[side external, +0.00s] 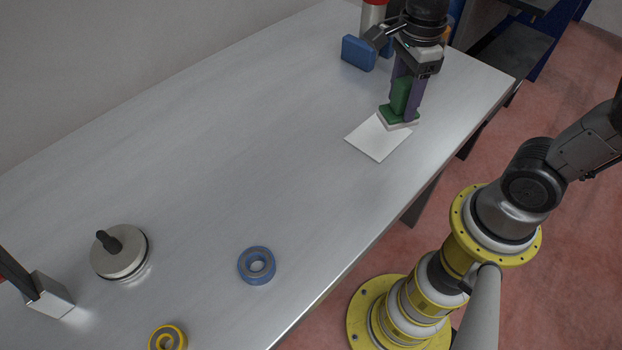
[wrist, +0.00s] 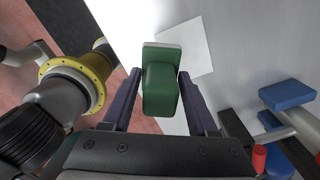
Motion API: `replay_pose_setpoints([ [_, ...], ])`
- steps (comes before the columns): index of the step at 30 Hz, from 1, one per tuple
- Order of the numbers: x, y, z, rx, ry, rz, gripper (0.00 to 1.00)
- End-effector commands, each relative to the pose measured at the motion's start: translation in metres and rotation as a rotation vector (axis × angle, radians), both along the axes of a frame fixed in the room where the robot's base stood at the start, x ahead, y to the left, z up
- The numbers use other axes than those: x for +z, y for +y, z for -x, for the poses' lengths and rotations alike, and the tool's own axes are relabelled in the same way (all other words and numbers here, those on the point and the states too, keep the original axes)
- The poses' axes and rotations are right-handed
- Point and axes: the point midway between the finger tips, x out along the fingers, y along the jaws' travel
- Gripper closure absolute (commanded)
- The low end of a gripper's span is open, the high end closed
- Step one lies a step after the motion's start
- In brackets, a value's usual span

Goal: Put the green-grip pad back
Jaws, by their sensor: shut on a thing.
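The green-grip pad has a green handle on a green block with a pale layer beneath. It shows in the side view (side external: 388,112) and the wrist view (wrist: 160,88). My gripper (side external: 403,106) is shut on its handle, with a purple finger on each side; both fingers (wrist: 160,80) also show in the wrist view. The pad looks upright, over the far right corner of a flat white square (side external: 374,142) on the bench. The square also shows in the wrist view (wrist: 197,50). I cannot tell whether the pad touches the square or hangs just above it.
A blue block (side external: 358,53) and a red-topped cylinder (side external: 374,15) stand behind my gripper. A blue ring (side external: 257,266), a yellow ring (side external: 167,338) and a grey disc with a black knob (side external: 119,252) lie at the near end. The bench (side external: 220,150) is clear in the middle.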

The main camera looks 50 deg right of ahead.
Motion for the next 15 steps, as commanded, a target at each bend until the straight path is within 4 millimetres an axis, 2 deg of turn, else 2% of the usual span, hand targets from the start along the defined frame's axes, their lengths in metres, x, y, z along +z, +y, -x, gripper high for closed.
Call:
replay_pose_setpoints([
  [1,0.004,0.015,0.005,0.061,-0.004,0.000,1.00],
  [6,0.013,0.056,0.025,0.239,-0.001,0.000,1.00],
  [12,0.022,0.089,0.043,0.402,-0.001,0.000,1.00],
  [15,0.024,0.099,0.049,0.452,-0.001,0.000,1.00],
])
